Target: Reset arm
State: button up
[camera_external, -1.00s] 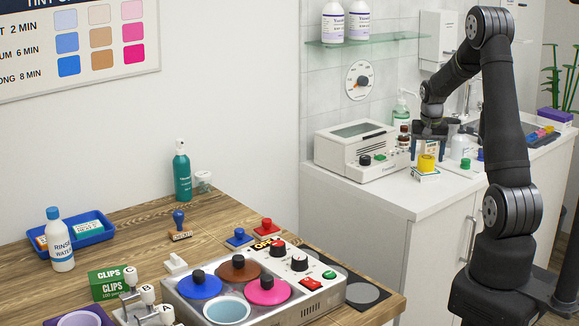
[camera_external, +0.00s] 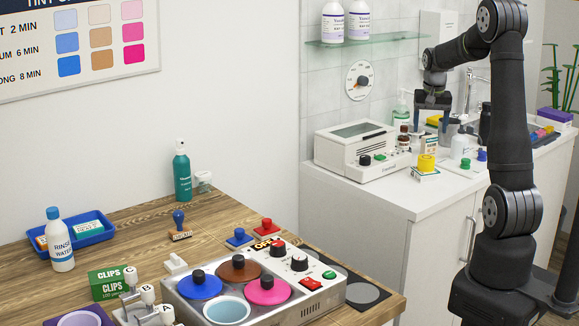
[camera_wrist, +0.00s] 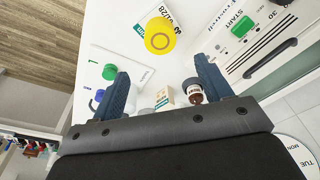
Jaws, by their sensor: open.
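My gripper (camera_external: 432,106) is open and points down, raised above the white counter (camera_external: 395,197) at the back right. In the wrist view my gripper's two blue fingers (camera_wrist: 161,68) stand apart with nothing held between them. A yellow round item (camera_external: 427,163) sits on a small labelled base below the gripper, and the yellow item also shows in the wrist view (camera_wrist: 160,36). A brown bottle (camera_wrist: 193,91) and a small box (camera_wrist: 165,98) stand close to the fingers in the wrist view.
A white machine (camera_external: 358,150) with a dial and green button stands left of the gripper. A glass shelf (camera_external: 367,41) with two bottles is on the wall above it. The wooden table (camera_external: 145,225) at the front left holds a pot warmer, stamps and bottles.

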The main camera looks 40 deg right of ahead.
aim_at(427, 157)
jog(key=f, duration=0.7)
jog(key=w+d+f, duration=0.1)
jog(key=f, duration=0.3)
jog(key=shift+w+f, duration=0.1)
jog(key=shift+f, duration=0.1)
jog(key=shift+w+d, duration=0.1)
jog(key=shift+d, duration=0.05)
jog(key=shift+r, duration=1.75)
jog(key=shift+f, duration=0.1)
